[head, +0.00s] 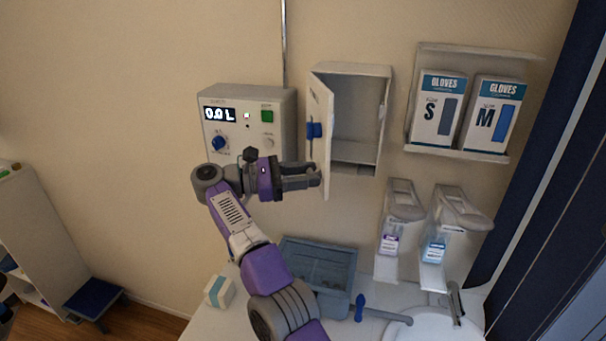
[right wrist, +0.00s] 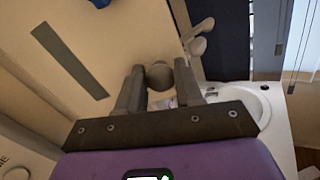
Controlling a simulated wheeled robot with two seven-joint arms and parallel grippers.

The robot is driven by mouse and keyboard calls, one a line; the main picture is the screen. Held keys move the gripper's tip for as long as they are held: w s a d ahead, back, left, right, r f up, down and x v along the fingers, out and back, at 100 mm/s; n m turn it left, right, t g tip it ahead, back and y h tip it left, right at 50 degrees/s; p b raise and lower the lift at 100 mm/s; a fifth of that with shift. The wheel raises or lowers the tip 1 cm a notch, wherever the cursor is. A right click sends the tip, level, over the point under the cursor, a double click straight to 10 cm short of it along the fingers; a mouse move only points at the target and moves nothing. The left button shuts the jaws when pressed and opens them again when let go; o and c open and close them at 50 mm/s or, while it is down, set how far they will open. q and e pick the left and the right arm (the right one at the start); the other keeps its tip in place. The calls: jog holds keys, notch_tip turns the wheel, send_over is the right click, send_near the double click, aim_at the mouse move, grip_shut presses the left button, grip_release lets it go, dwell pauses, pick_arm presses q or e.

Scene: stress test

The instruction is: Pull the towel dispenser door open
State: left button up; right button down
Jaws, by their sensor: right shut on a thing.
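The towel dispenser (head: 352,120) is a pale wall box with an empty-looking grey inside. Its door (head: 321,105), hinged on the left, stands swung out from the box and is seen nearly edge-on, with a blue part (head: 315,130) on its outer face. My right gripper (head: 314,176) is at the door's lower part. In the right wrist view, the gripper (right wrist: 159,82) is shut on a round grey knob (right wrist: 159,74) in front of the pale door panel (right wrist: 125,35), which has a dark slot. My left gripper is not in view.
A control box (head: 245,115) with a display hangs left of the dispenser. Glove boxes (head: 437,110) sit in a rack at right. Bottle dispensers (head: 392,235) hang below it. A grey-blue bin (head: 340,305) and a sink (head: 430,328) are below.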

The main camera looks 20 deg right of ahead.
dwell(0.3)
jog(key=c, duration=0.7)
grip_release()
jog(key=shift+d, duration=0.1)
jog(key=shift+c, duration=0.2)
jog(key=shift+a, duration=0.2)
